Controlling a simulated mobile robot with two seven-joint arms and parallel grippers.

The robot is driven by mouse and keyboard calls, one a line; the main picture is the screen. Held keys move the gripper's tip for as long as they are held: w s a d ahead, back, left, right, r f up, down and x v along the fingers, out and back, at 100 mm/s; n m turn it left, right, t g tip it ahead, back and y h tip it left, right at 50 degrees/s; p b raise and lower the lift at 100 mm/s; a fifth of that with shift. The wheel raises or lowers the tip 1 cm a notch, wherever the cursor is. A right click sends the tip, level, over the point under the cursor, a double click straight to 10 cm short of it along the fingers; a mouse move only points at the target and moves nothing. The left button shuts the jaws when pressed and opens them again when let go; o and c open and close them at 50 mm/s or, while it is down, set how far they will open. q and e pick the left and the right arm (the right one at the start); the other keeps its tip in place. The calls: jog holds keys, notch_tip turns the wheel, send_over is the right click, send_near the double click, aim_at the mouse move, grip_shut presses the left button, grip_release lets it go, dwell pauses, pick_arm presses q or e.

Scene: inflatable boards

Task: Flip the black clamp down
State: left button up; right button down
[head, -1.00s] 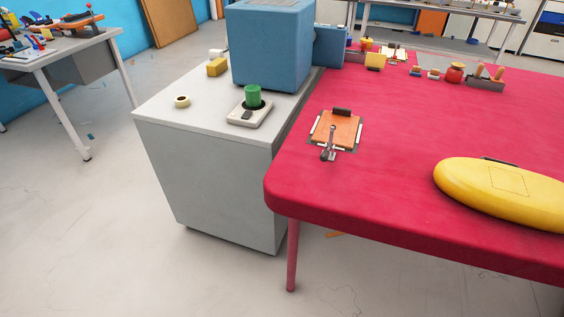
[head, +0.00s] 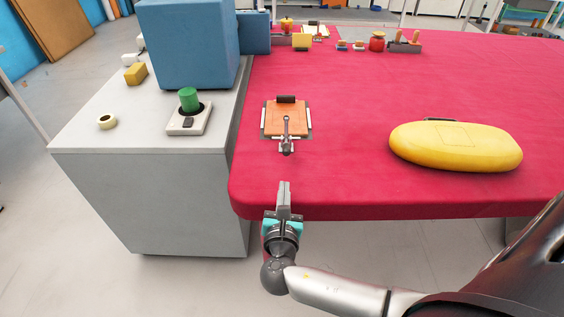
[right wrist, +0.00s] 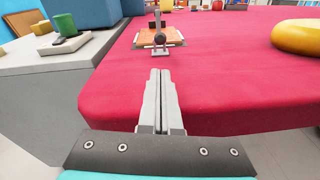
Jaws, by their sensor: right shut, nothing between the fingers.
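The clamp (head: 286,135) is a dark lever with a grey metal base on the near side of an orange board (head: 287,117) on the red table. In the right wrist view the clamp (right wrist: 159,41) shows a dark round knob facing me and appears raised above its base; its exact angle is hard to tell. A black block sits at the board's far edge. My right gripper (head: 284,187) is shut and empty at the table's near edge, short of the clamp and pointing towards it. In the right wrist view its fingers (right wrist: 160,75) are together. My left gripper is out of view.
A yellow inflatable (head: 456,147) lies to the right on the red table (head: 350,190). A grey cabinet (head: 85,130) with a blue box (head: 190,45), a green-topped device (head: 189,115) and a tape roll (head: 107,122) stands left. The table between gripper and clamp is clear.

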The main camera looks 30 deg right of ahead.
aim_at(285, 175)
jog(key=shift+w+d+f, duration=0.1)
jog(key=shift+w+d, duration=0.15)
jog(key=shift+w, duration=0.15)
jog(key=b+x, duration=0.2)
jog(key=x, duration=0.7)
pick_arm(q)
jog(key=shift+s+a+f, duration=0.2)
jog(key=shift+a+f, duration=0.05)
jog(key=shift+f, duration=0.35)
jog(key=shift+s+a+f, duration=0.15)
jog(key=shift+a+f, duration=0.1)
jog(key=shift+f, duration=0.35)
